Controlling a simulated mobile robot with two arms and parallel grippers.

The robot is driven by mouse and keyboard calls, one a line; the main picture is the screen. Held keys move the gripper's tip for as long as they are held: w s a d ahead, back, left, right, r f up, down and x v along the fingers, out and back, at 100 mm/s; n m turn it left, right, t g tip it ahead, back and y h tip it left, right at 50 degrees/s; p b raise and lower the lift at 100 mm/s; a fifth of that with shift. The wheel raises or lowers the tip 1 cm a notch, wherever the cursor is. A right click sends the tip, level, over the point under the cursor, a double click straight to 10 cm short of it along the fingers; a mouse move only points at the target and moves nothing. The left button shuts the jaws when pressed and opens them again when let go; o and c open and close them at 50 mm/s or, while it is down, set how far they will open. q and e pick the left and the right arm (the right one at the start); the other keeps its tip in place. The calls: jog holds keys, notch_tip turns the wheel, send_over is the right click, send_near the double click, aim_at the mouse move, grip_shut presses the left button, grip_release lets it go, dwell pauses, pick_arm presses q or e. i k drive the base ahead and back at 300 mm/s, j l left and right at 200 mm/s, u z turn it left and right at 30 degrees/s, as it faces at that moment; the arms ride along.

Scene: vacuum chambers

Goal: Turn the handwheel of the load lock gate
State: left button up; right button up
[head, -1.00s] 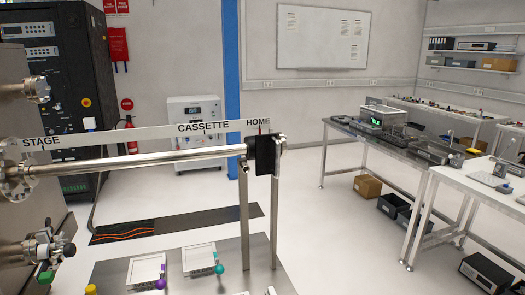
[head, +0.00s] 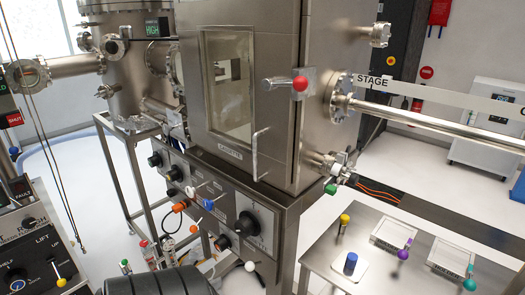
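I cannot make out a handwheel for certain. The steel load lock chamber (head: 280,40) stands in the middle of the head view, with a windowed door (head: 228,90) that looks shut. A lever with a red knob (head: 300,84) sits at the door's right edge. Left of the chamber are round flanged ports (head: 174,66) against a larger steel vessel (head: 130,70); the joint between them is partly hidden. Neither of my grippers is in view.
Below the door is a control panel (head: 248,223) with knobs and coloured levers. A small table (head: 375,275) with trays stands at the right. A control box (head: 35,250) fills the lower left. A dark ribbed cylinder (head: 155,282) is at the bottom edge. White floor shows at the left.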

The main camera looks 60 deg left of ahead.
aim_at(175, 174)
jog(key=l+u, duration=0.15)
jog(key=u, duration=2.45)
